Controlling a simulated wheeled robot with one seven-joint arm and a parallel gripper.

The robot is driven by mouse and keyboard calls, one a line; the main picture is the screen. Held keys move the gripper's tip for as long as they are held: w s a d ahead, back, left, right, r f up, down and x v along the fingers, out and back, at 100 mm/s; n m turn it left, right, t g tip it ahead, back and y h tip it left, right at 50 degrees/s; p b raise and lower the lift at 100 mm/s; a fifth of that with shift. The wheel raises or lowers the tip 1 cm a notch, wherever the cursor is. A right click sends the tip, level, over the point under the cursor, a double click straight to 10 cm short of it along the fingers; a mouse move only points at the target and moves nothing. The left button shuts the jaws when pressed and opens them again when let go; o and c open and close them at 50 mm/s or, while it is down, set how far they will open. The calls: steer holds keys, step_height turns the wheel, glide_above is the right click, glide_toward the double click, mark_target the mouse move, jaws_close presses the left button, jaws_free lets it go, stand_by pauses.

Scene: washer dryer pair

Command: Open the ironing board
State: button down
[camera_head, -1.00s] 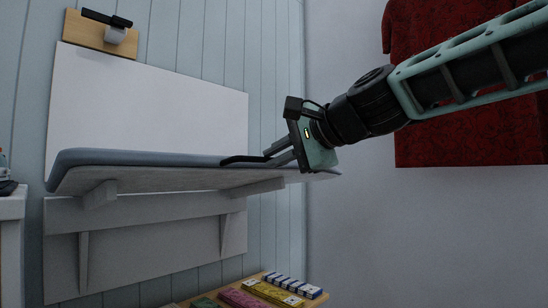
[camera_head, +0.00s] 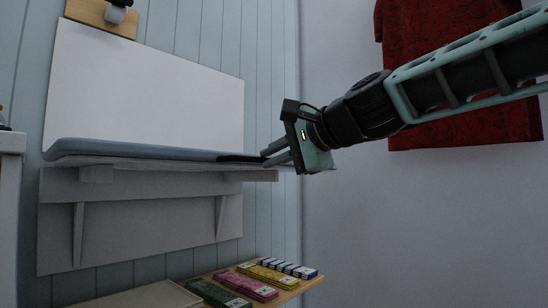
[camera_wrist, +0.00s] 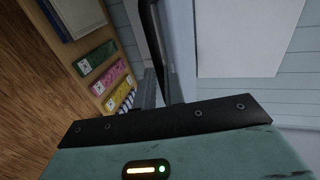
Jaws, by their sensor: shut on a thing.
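The ironing board (camera_head: 120,153) is folded down from the wall and lies roughly level, with a blue-grey padded top. Its white wall panel (camera_head: 140,88) stands behind it, and a lower white bracket frame (camera_head: 145,228) is below it. My gripper (camera_head: 270,156) is at the board's right part, shut on the dark handle (camera_head: 240,158). The dark bar of the handle also shows in the wrist view (camera_wrist: 153,45). My gripper partly hides the board's right end.
A low wooden shelf (camera_head: 290,287) below holds several coloured boxes (camera_head: 245,285). A red patterned cloth (camera_head: 470,110) hangs on the right wall. A white unit (camera_head: 10,200) stands at the left edge. A wooden plaque (camera_head: 92,15) is above the panel.

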step_height(320, 180, down, 3)
steer(key=shift+r, duration=0.1)
steer(key=c, duration=1.5)
jaws_free()
steer(key=shift+g, duration=0.3)
steer(key=shift+r, duration=0.1)
steer(key=v, duration=1.5)
steer(key=shift+a+r, duration=0.25)
steer(key=shift+r, duration=0.1)
steer(key=shift+s+b, duration=0.1)
steer(key=shift+b, duration=0.4)
